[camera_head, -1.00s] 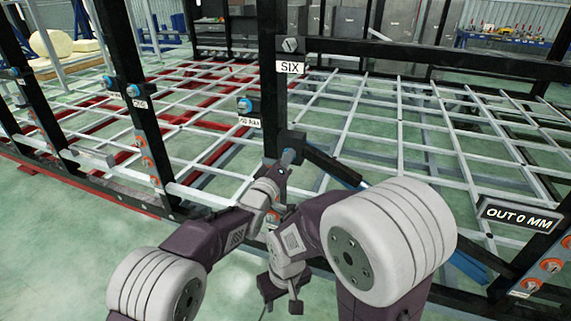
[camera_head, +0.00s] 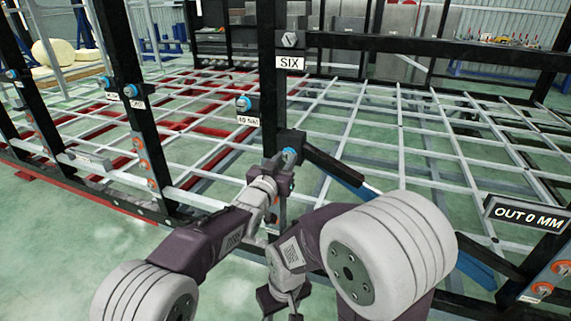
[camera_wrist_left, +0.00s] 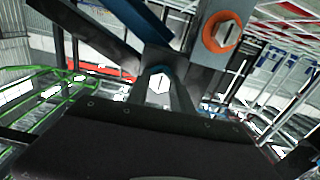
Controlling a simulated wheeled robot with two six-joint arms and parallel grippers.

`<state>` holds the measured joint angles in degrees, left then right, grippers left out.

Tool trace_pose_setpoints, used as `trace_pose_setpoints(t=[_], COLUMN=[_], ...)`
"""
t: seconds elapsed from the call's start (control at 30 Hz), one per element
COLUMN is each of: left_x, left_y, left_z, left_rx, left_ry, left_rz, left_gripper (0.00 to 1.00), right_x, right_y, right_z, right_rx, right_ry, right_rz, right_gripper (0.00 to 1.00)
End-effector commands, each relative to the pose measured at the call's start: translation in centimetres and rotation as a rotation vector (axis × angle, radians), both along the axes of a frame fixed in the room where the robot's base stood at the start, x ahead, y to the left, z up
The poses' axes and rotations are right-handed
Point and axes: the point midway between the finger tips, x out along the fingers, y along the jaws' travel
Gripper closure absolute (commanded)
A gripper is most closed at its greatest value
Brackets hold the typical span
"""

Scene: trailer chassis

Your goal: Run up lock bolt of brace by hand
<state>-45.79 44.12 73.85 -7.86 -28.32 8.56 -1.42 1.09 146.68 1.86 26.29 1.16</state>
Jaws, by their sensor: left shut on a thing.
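The brace (camera_head: 335,170) is a slanted black and blue bar that runs down to the right from the black post under the SIX plate. The lock bolt (camera_head: 289,155) shows a blue collar at the brace's upper end. In the left wrist view the bolt's pale hex head (camera_wrist_left: 159,84) shows between the fingers. My left gripper (camera_head: 283,168) is at this bolt and is shut on it. My right gripper (camera_head: 284,302) hangs low in front of the frame, away from the brace; its fingers are too small to judge.
The black post (camera_head: 268,80) carries a SIX plate (camera_head: 290,63) and another blue-collared bolt (camera_head: 244,104). An OUT 0 MM sign (camera_head: 524,215) is at the right. An orange-ringed bolt (camera_wrist_left: 222,32) is close to the left gripper. Pale bars form a grid behind.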

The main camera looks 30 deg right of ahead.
Motion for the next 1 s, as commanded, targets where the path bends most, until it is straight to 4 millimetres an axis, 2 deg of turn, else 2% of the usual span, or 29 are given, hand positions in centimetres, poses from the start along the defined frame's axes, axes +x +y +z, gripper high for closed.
trace_pose_setpoints(t=[0.03, 1.0], left_x=[0.0, -0.1], left_y=[0.0, 0.0], left_z=[-0.8, -0.9], left_rx=[0.037, 0.636], left_ry=[-0.026, -0.728], left_rz=[0.0, -0.006], left_gripper=[1.0, 1.0], right_x=[0.0, 0.0], right_y=[0.0, 0.0], right_z=[-0.5, -6.0], right_rx=[0.0, 0.0], right_ry=[0.0, 0.0], right_rz=[0.0, 0.0], right_gripper=[0.51, 0.51])
